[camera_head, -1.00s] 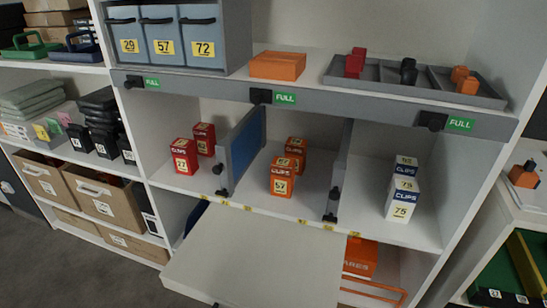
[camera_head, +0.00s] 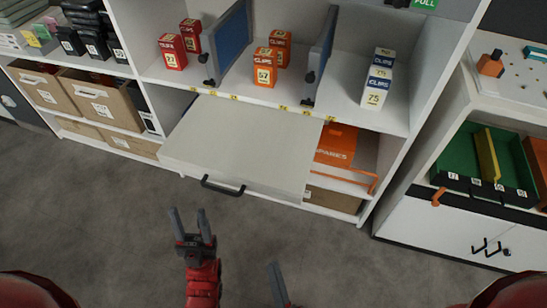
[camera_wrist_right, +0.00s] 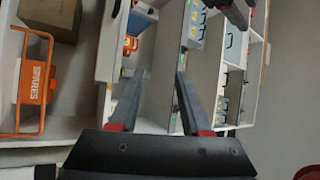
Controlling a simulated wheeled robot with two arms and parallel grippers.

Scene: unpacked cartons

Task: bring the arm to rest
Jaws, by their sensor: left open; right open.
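My left gripper (camera_head: 188,222) is in the lower middle of the head view, with its two dark fingers apart and nothing between them. Its red arm comes up from the bottom edge. My right gripper (camera_wrist_right: 155,85) is open and empty in the right wrist view, its two fingers apart. In the head view only a finger of the right gripper (camera_head: 276,280) and a bit of red show at the bottom edge. Both grippers are over the grey floor, in front of the shelf unit and apart from it.
A pale pull-out board (camera_head: 240,143) with a black handle (camera_head: 222,187) juts out from the shelf. Above it stand red (camera_head: 172,52), orange (camera_head: 264,67) and white-blue (camera_head: 376,88) clip boxes. A white cabinet (camera_head: 450,232) stands at the right. The floor (camera_head: 120,235) is clear.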

